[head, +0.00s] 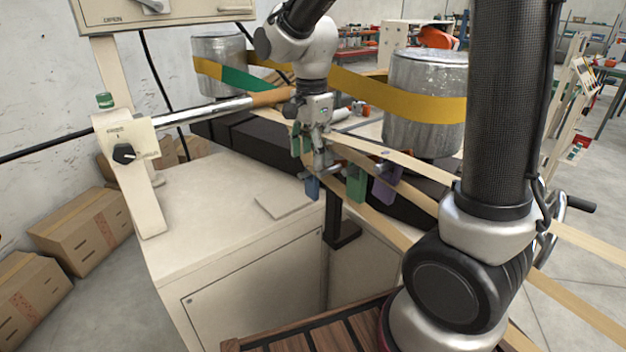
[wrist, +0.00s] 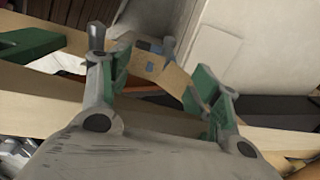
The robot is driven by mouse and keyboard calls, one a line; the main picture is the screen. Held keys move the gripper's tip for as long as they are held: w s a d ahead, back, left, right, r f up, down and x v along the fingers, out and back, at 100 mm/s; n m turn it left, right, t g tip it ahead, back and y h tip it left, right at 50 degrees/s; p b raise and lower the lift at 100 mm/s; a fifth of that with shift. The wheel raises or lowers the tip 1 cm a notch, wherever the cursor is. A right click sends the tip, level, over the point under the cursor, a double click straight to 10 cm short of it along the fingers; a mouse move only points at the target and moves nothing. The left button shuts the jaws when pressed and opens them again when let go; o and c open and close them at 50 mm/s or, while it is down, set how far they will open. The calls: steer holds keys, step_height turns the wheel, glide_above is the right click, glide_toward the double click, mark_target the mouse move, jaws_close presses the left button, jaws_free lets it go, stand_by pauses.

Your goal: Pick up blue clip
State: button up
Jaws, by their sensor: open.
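The blue clip (head: 312,188) hangs at the edge of a tan wooden strip in the head view, just below my gripper (head: 320,168). In the wrist view, small blue parts of the clip (wrist: 149,67) show between the fingers of my gripper (wrist: 135,50), partly hidden by a tan piece. My gripper is open, with its fingers spread around the clip's area. Whether either finger touches the clip cannot be told. Green pieces show along both fingers in the wrist view.
A green clip (head: 356,183) and a purple clip (head: 386,186) hang close to the right. Another green clip (wrist: 30,45) shows at the left of the wrist view. A metal roll (head: 424,75) with a yellow band stands behind. The pale cabinet top (head: 220,195) is mostly clear.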

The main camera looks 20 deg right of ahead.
mark_target(308, 176)
steer(key=f, duration=0.9)
steer(key=shift+w+a, duration=0.2)
steer(key=c, duration=1.1)
steer(key=shift+r, duration=0.25)
steer(key=shift+s+a, duration=0.15)
steer(key=shift+a, duration=0.1)
steer(key=shift+s+a+r, duration=0.2)
steer(key=shift+s+a, duration=0.7)
steer(key=shift+a, duration=1.85)
steer(key=shift+s+a+r, duration=0.2)
steer(key=shift+s+a, duration=0.65)
steer(key=shift+a, duration=1.95)
steer(key=shift+s+a+r, duration=0.2)
steer(key=shift+s+a, duration=0.7)
steer(key=shift+a, duration=1.85)
